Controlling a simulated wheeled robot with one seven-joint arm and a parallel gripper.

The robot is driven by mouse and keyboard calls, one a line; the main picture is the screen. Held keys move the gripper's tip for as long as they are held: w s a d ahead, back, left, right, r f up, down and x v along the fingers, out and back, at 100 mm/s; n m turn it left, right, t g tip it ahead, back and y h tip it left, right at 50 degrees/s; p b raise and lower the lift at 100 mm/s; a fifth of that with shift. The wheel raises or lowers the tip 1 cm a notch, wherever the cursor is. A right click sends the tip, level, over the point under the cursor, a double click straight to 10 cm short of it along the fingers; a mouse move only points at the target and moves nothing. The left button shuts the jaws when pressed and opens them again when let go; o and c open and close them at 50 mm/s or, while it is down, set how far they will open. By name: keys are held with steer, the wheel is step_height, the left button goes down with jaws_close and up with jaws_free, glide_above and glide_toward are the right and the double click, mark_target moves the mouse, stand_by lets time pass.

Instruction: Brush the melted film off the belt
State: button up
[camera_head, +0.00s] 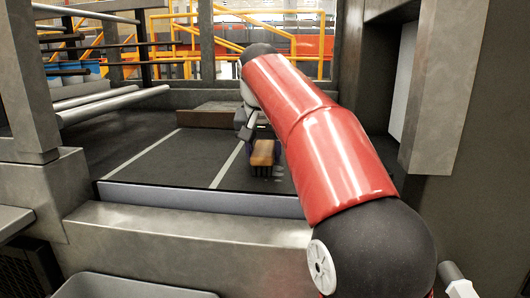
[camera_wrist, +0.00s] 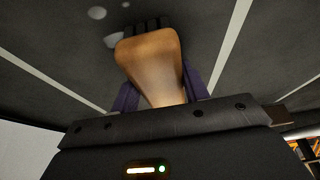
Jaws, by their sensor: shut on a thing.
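A brush with a wooden handle (camera_wrist: 150,58) and dark bristles (camera_wrist: 146,26) fills the upper middle of the wrist view. The brush also shows in the head view (camera_head: 263,155), over the front part of the dark belt (camera_head: 165,160). My gripper (camera_wrist: 158,88) is shut on the handle, with a purple finger on each side. Pale grey-white spots, likely the melted film (camera_wrist: 112,40), lie on the belt beside and beyond the bristles. In the head view I cannot make out these spots. I cannot tell whether the bristles touch the belt.
White lines run along the belt. A brown block (camera_head: 207,115) sits at its far end. A metal post (camera_head: 30,85) and rollers (camera_head: 98,105) stand at the left, and a grey machine wall (camera_head: 450,85) at the right. A grey ledge (camera_head: 180,235) runs along the front.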

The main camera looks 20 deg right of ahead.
steer(key=shift+s+d, duration=0.25)
steer(key=shift+d, duration=0.45)
steer(key=shift+s+d, duration=0.25)
steer(key=shift+d, duration=0.45)
steer(key=shift+s+d, duration=0.25)
steer(key=shift+d, duration=0.45)
step_height(320, 180, up, 6)
steer(key=shift+a, duration=0.1)
step_height(320, 180, up, 3)
steer(key=shift+r, duration=0.1)
